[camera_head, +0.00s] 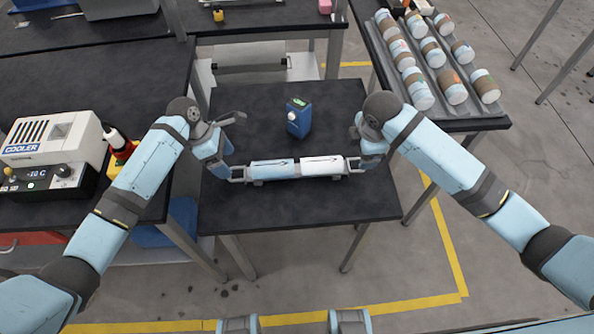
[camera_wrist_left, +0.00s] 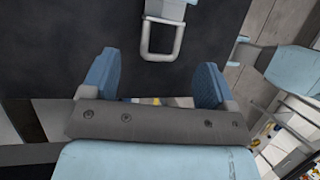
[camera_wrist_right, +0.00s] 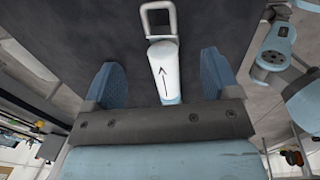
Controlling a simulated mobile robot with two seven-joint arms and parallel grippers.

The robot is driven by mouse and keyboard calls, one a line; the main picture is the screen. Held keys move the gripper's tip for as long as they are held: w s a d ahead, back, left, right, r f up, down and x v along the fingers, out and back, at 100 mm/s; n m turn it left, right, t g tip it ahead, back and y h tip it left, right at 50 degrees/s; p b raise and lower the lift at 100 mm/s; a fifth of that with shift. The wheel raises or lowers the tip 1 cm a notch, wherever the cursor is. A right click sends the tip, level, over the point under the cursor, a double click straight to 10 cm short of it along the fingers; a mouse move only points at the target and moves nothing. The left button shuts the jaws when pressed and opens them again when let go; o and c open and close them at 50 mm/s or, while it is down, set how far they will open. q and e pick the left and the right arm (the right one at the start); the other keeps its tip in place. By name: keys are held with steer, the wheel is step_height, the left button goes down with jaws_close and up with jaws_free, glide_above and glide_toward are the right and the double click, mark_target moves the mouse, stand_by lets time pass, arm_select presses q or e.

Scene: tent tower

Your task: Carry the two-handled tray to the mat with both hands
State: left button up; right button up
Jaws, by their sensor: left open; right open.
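My left gripper (camera_head: 228,168) is open beside the left handle; in the left wrist view that handle (camera_wrist_left: 160,42) shows beyond the spread fingers. My right gripper (camera_head: 369,160) is open beside the right handle. The right wrist view shows a white part with an arrow (camera_wrist_right: 164,75) and a loop handle. I cannot clearly identify the mat.
A blue carton (camera_head: 298,118) stands on the small table (camera_head: 330,212) behind the tray. A rack of jars (camera_head: 425,60) is on the right bench. The table's front part is clear.

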arm_select(q)
steer(key=x, duration=0.5)
steer(key=shift+s+d+f, duration=0.1)
steer(key=shift+d+f, duration=0.05)
steer(key=shift+f, duration=0.2)
arm_select(e)
steer(key=f, duration=0.3)
steer(key=w+f, duration=0.1)
steer(key=f, duration=0.6)
steer(key=shift+w+f, duration=0.25)
steer(key=shift+w, duration=0.15)
arm_select(q)
steer(key=c, duration=1.1)
arm_select(e)
steer(key=c, duration=1.1)
steer(key=shift+r, duration=0.1)
steer(key=shift+c, duration=0.2)
